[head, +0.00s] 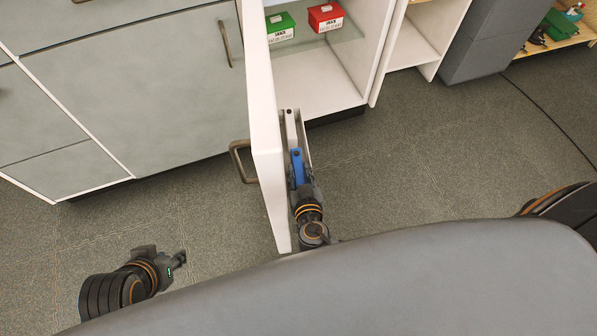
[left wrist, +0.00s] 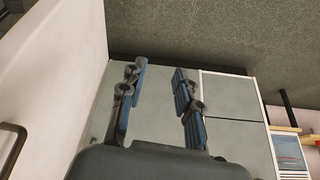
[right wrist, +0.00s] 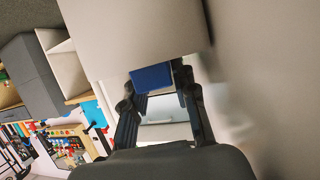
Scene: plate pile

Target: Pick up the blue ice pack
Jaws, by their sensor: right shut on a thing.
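The blue ice pack (right wrist: 152,77) shows as a small blue block at the fingertips of my right gripper (right wrist: 160,88) in the right wrist view. The right gripper is shut on it. In the head view the blue piece (head: 298,166) shows at the right gripper (head: 299,176), close along the right side of the white open door panel (head: 270,150). My left gripper (head: 181,259) is low on the left in the head view, over the floor. In the left wrist view its fingers (left wrist: 160,80) stand well apart with nothing between them.
The white door panel has a brown handle (head: 239,161) and stands between my two grippers. Behind it is an open cabinet with a green box (head: 280,27) and a red box (head: 325,17) on a shelf. Grey cabinets (head: 130,90) line the left.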

